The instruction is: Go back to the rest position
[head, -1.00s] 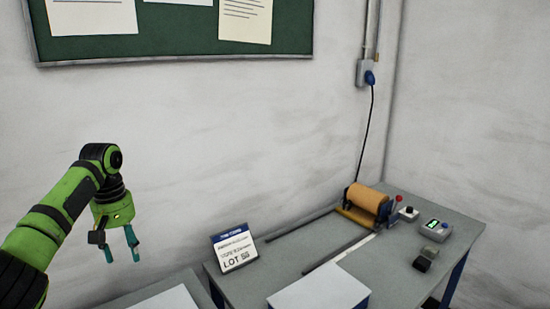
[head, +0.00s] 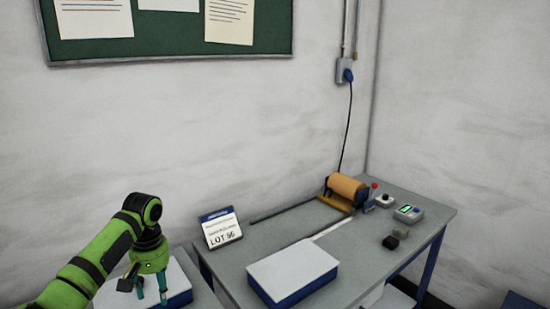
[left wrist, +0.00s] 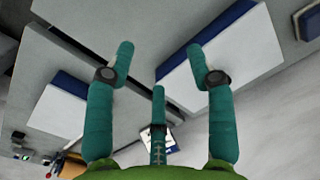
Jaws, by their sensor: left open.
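My left gripper (head: 152,290) is at the lower left of the head view, pointing down over a white-topped blue block (head: 182,283) on the nearer left table. In the left wrist view its teal fingers (left wrist: 160,65) are spread apart with nothing between them. The white and blue block also shows beyond the fingers there (left wrist: 225,50). I cannot tell from the head view how far the fingertips are above the block. My right gripper is not in view.
A green board (head: 170,40) hangs on the wall. The air above the tables is free.

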